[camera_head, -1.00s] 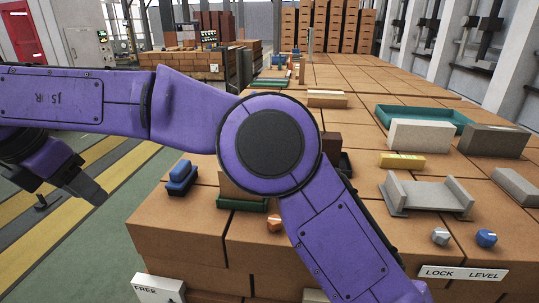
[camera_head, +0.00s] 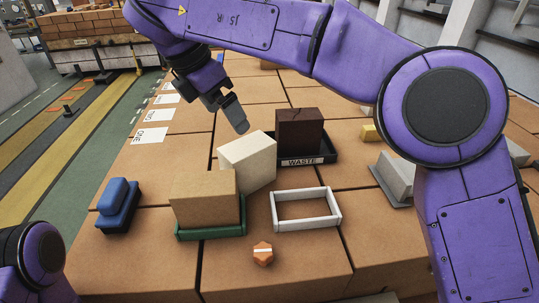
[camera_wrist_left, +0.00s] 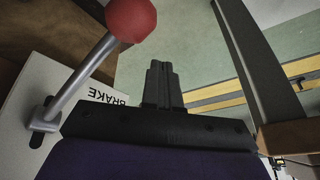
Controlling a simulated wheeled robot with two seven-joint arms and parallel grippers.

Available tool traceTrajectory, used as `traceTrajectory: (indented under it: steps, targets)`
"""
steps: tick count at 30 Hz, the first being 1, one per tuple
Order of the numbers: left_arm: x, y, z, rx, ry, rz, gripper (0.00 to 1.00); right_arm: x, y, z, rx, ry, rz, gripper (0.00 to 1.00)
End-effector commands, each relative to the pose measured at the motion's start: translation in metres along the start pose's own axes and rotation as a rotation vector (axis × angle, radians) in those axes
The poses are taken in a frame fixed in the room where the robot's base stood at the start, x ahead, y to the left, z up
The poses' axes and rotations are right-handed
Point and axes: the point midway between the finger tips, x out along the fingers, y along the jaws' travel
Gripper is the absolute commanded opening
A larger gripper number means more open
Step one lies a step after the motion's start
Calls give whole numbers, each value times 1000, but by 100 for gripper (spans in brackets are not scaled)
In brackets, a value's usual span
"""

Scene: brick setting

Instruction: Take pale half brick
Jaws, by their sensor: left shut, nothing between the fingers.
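The pale half brick (camera_head: 248,160) is a cream block in the middle of the head view, standing behind the tan brick (camera_head: 205,199), which hides part of its lower left. My right gripper (camera_head: 235,113), on the arm from the right, hangs just above and behind the pale brick, its fingers pointing down. A gap to the brick shows in this view. One finger largely covers the other, so its opening is unclear. My left gripper (camera_wrist_left: 160,75) shows in the left wrist view with its fingers together and empty. It is outside the head view.
The tan brick sits in a green tray (camera_head: 212,234). A dark brick (camera_head: 300,130) stands in a black WASTE tray (camera_head: 330,165). An empty white frame (camera_head: 306,224), a blue object (camera_head: 117,207) and an orange knob (camera_head: 262,253) are nearby. A red-knobbed BRAKE lever (camera_wrist_left: 130,18) is near my left gripper.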

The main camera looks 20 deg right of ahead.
Motion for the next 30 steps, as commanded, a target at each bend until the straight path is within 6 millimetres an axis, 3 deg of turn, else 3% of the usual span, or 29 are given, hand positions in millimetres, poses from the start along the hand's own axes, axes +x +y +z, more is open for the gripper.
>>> traceTrajectory:
  steps: [6,18,30]
  targets:
    - [1,-1,1,0,-1,-2,0,42,-6,8,15,1,-11,98]
    - [-15,-2,-6,0,0,-1,0,99,-16,6,18,2,-11,98]
    - [-13,-2,-5,0,0,-1,0,106,-15,4,19,1,-8,98]
